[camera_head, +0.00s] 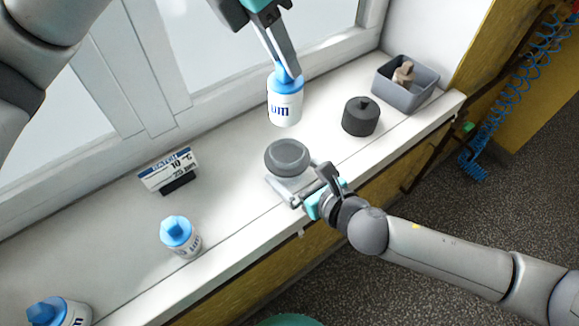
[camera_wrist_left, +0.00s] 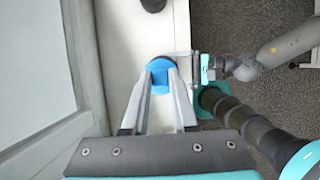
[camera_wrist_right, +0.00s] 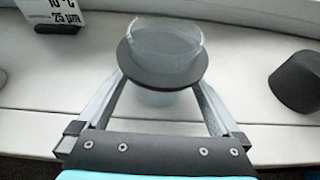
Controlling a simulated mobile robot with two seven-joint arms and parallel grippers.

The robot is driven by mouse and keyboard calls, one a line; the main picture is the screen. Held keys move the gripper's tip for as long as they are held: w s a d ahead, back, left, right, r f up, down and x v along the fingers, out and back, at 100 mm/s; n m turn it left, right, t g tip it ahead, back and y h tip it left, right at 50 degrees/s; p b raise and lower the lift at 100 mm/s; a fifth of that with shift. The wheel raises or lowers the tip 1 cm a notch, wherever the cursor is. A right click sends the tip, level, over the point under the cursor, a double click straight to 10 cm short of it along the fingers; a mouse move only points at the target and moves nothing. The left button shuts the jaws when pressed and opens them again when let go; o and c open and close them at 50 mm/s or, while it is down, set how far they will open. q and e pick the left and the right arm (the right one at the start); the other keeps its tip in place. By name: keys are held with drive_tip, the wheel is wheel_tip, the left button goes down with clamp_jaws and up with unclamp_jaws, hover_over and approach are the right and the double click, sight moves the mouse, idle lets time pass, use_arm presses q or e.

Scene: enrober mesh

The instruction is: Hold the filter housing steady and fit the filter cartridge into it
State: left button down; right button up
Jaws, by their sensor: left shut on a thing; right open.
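The filter cartridge, white with a blue top (camera_head: 285,108), hangs upright from my left gripper (camera_head: 288,78), which is shut on the blue top. In the left wrist view the blue top (camera_wrist_left: 160,66) sits between the fingertips. The filter housing, a grey round body with a wide flange (camera_head: 288,157), stands on the sill, below and slightly in front of the cartridge in the head view. In the right wrist view it is a translucent cup with a dark flange (camera_wrist_right: 162,68). My right gripper (camera_head: 290,183) is open, its fingers on either side of the housing below the flange.
A dark round cap (camera_head: 361,117) and a grey bin (camera_head: 405,92) holding a small tan part stand at right on the white sill (camera_head: 235,150). A small sign (camera_head: 168,170) and two more blue-topped cartridges, one nearer (camera_head: 180,236), stand at left. A window backs the sill.

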drive_tip(key=shift+w+a+f, duration=0.2)
drive_tip(key=shift+w+a, duration=0.15)
drive_tip(key=shift+w, duration=0.15)
drive_tip(key=shift+c, duration=0.2)
drive_tip(key=c, duration=1.2)
